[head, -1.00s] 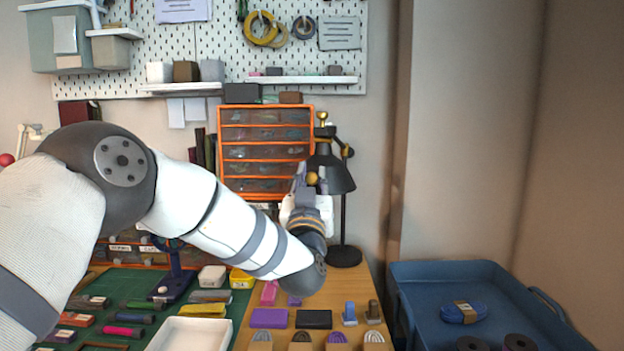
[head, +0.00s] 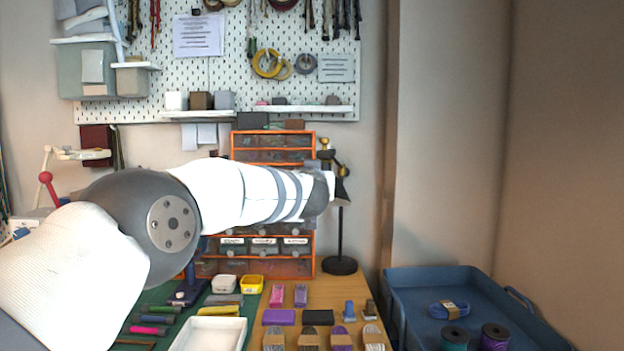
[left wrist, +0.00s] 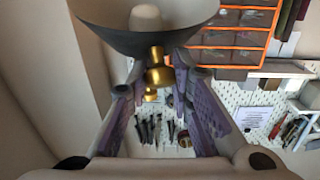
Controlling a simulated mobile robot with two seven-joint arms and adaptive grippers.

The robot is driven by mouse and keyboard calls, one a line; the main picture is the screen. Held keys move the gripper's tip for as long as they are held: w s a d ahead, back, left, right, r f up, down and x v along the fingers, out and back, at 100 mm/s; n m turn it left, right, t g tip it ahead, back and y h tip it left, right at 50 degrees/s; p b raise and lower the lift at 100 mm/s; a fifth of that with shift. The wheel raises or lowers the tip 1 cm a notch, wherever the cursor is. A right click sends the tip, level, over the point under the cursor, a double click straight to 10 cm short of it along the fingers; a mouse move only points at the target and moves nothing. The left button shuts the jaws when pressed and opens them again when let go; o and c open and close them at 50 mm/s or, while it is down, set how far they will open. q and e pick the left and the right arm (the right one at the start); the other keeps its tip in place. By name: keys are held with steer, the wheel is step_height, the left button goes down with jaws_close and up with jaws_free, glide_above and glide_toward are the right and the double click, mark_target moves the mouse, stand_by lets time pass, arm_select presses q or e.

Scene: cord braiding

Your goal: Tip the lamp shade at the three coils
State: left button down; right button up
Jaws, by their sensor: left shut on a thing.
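The desk lamp stands on the wooden bench top, its dark round base (head: 340,265) and thin stem visible in the head view. Its dark shade (head: 342,192) is mostly hidden behind my left arm. In the left wrist view the shade (left wrist: 105,22) fills the top, its open mouth and pale bulb showing. My left gripper (left wrist: 158,72) is shut on the brass knob (left wrist: 157,58) at the shade. Several cord coils (head: 308,340) lie in a row at the bench's front edge. My right gripper is in neither view.
A blue tray (head: 398,305) at the right holds a blue cord bundle (head: 448,309), a green spool (head: 455,338) and a purple spool (head: 494,337). An orange drawer cabinet (head: 272,268) stands behind my arm. A white tray (head: 208,338) lies on the green mat.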

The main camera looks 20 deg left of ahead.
arm_select(q)
steer(key=shift+r, duration=0.4)
steer(key=c, duration=1.7)
jaws_free()
steer(key=shift+o, duration=1.3)
steer(key=shift+w+d+f, duration=0.1)
steer(key=shift+w+f, duration=0.15)
steer(key=shift+w, duration=0.05)
steer(key=shift+s, duration=0.1)
steer(key=v, duration=1.2)
